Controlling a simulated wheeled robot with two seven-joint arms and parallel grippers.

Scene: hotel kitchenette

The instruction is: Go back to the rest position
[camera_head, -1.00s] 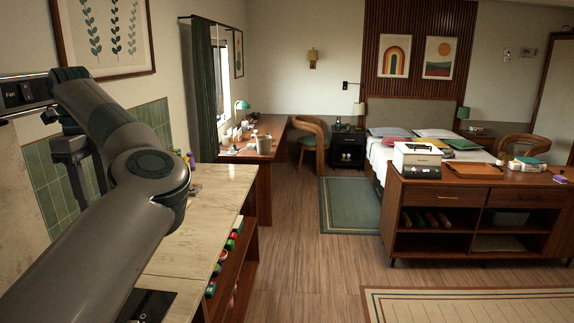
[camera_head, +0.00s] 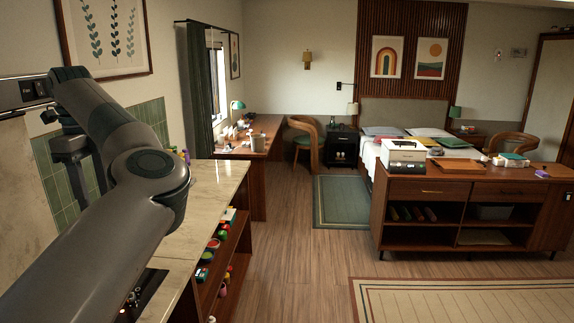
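My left arm comes in from the lower left and reaches over the kitchenette counter (camera_head: 212,205), bent at its elbow joint. Its far end runs up to the left, beside the tiled wall. My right arm and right gripper are not in the picture.
The counter holds several small items on shelves below its right edge. A dark hob (camera_head: 150,287) lies at its near end. A wooden sideboard (camera_head: 400,210) with a white printer (camera_head: 404,155) stands at the right. Wooden floor (camera_head: 290,265) is clear between them, with a striped rug (camera_head: 465,302).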

